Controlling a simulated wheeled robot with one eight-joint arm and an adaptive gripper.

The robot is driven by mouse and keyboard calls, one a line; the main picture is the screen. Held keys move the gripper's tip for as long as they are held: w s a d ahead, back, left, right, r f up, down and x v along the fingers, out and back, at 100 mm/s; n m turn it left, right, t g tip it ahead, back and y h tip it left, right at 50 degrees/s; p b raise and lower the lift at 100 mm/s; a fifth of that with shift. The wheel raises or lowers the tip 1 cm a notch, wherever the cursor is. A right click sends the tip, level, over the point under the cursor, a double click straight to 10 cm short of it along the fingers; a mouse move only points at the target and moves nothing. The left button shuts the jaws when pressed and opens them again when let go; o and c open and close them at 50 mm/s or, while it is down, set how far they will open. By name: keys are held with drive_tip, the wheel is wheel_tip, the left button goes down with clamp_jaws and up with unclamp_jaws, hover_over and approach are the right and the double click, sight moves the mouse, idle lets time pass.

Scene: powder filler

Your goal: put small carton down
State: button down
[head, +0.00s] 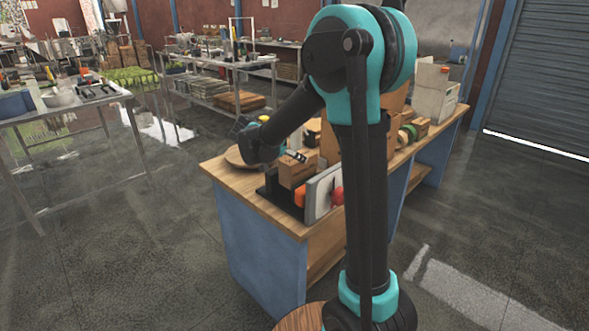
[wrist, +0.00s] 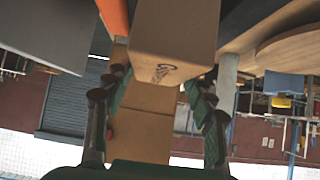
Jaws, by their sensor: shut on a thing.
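The small carton (head: 298,171) is a plain brown cardboard box near the front left of the wooden-topped workbench (head: 232,182). My gripper (head: 294,156) reaches it from the left and is shut on it. In the wrist view, the scene looks upside down; the carton (wrist: 172,38) sits between the fingertips of my gripper (wrist: 160,82), with a dark printed mark on its face. Whether the carton's underside touches anything beneath it cannot be told. My arm hides part of the bench behind it.
A black stand (head: 271,190), an orange object (head: 300,195) and an upright grey panel (head: 322,193) crowd close to the carton. A round wooden board (head: 236,157) lies to its left.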

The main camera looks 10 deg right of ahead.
drive_tip(key=shift+f, duration=2.45)
drive_tip(key=shift+f, duration=0.1)
drive_tip(key=c, duration=0.6)
unclamp_jaws()
drive_tip(key=shift+o, duration=0.2)
drive_tip(key=v, duration=1.2)
